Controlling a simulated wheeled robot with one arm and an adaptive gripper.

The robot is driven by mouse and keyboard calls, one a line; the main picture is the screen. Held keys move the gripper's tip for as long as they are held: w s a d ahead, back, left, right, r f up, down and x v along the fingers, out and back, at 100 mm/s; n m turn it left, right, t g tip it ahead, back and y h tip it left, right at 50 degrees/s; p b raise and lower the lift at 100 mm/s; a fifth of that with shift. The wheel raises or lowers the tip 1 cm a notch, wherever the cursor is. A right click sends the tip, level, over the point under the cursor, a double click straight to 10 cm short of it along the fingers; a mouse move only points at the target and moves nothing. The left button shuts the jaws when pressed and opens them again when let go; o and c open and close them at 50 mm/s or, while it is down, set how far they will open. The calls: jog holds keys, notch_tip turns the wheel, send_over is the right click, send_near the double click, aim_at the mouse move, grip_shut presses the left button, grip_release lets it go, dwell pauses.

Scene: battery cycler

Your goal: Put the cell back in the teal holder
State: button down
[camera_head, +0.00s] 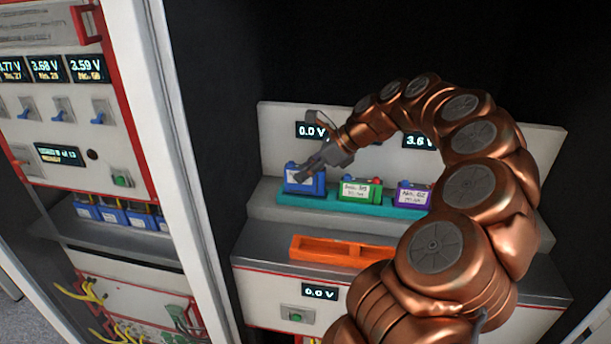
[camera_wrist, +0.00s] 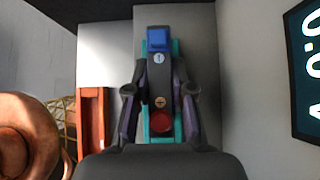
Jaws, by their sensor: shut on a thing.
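The blue cell (camera_head: 305,185) is at the left end of the teal holder (camera_head: 291,198), upright or nearly so. My gripper (camera_head: 303,175) is shut on its upper part. In the wrist view the cell's dark top (camera_wrist: 160,82), with a minus and a plus mark, lies between my gripper's fingers (camera_wrist: 160,103). A red round terminal shows near the camera and a blue part at the far end. Teal strips of the holder (camera_wrist: 178,125) show beside the cell. I cannot tell whether its base rests on the holder's floor or hangs slightly above.
A green cell (camera_head: 360,191) and a purple cell (camera_head: 412,195) stand in the holder to the right. An empty orange tray (camera_head: 342,251) lies in front, lower down. A display (camera_head: 311,131) behind the blue cell reads 0.0 V. A white cabinet post (camera_head: 187,170) stands left.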

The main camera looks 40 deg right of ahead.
jog(key=shift+f, duration=0.9)
jog(key=shift+f, duration=0.1)
jog(key=c, duration=1)
grip_release()
jog(key=shift+r, duration=0.2)
jog(key=b+v, duration=0.2)
jog(key=v, duration=1)
jog(key=shift+s, duration=0.1)
